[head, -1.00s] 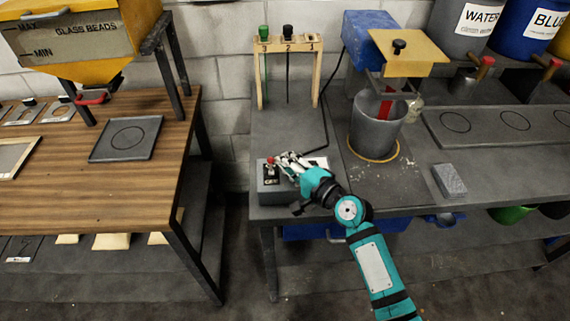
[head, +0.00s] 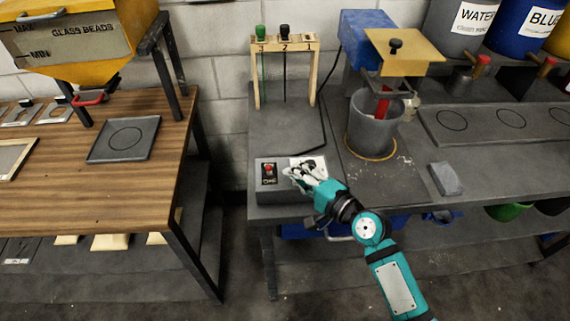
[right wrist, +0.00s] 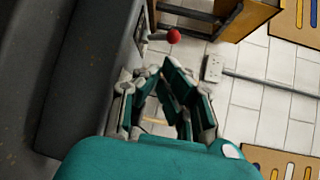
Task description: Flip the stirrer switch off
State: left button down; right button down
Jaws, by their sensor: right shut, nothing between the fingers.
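A low grey control box (head: 262,197) sits at the front left of the grey bench. A red-knobbed switch (head: 268,170) stands on its dark left plate. The label is too small to read surely. In the right wrist view the switch's red ball (right wrist: 174,36) sticks out on a short lever beyond the fingers. My right gripper (head: 292,173) is shut and empty, just right of the red switch and apart from it. It also shows in the right wrist view (right wrist: 165,75). It partly covers a pale right panel (head: 312,162). My left gripper is not in view.
The stirrer has a yellow plate (head: 404,52) and a red paddle over a grey bucket (head: 372,130). A wooden rack (head: 283,45) holds numbered tools behind the box. A grey block (head: 445,179) lies to the right. A gap separates the wooden table (head: 60,190).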

jog(key=v, duration=0.7)
jog(key=shift+s+d, duration=0.1)
